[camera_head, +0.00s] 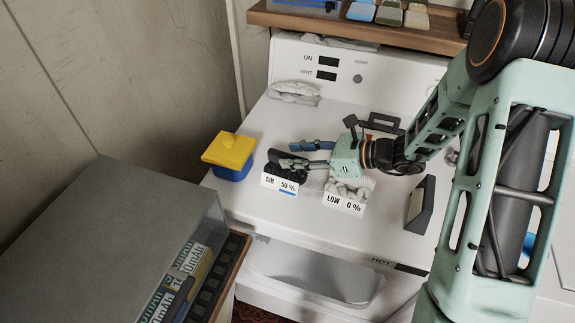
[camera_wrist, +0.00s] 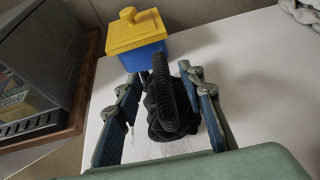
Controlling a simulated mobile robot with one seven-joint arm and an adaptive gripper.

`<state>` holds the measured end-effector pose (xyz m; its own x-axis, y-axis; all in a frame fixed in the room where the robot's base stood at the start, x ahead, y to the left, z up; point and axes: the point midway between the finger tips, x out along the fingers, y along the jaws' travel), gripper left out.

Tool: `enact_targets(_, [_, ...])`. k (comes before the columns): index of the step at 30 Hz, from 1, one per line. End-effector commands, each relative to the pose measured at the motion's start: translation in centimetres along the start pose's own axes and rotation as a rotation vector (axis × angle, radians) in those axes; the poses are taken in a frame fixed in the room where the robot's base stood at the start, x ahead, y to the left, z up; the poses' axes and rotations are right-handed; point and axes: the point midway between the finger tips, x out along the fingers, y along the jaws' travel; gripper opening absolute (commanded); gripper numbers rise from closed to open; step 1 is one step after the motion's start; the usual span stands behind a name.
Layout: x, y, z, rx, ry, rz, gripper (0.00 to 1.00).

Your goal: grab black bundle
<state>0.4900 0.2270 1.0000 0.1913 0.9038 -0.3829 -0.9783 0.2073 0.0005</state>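The black bundle (camera_head: 284,170) lies on the white top of the washer, behind a small sign reading 50 %. In the wrist view the dark, crumpled bundle (camera_wrist: 168,112) sits between the two spread fingers. My gripper (camera_head: 292,154) reaches in from the right, with its fingers pointing left at the bundle. In the wrist view my gripper (camera_wrist: 163,82) is open, with one blue-padded finger on each side of the bundle. The right finger looks close to the bundle; I cannot tell whether it touches. A dark ribbed strip stands up along the bundle's middle.
A blue box with a yellow lid (camera_head: 231,155) stands just left of the bundle, and beyond it in the wrist view (camera_wrist: 137,38). A LOW 0 % sign (camera_head: 344,203) with a grey bundle behind it is to the right. A white cloth (camera_head: 294,92) lies at the back.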

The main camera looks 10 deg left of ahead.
Motion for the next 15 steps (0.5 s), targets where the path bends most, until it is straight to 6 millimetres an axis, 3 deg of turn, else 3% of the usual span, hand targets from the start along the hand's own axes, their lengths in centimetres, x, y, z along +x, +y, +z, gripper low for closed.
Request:
enact_targets(9, [0.77, -0.04, -0.05, -0.001, 0.001, -0.002, 0.36])
enact_targets(15, [0.75, -0.04, -0.04, -0.001, 0.000, -0.001, 0.15])
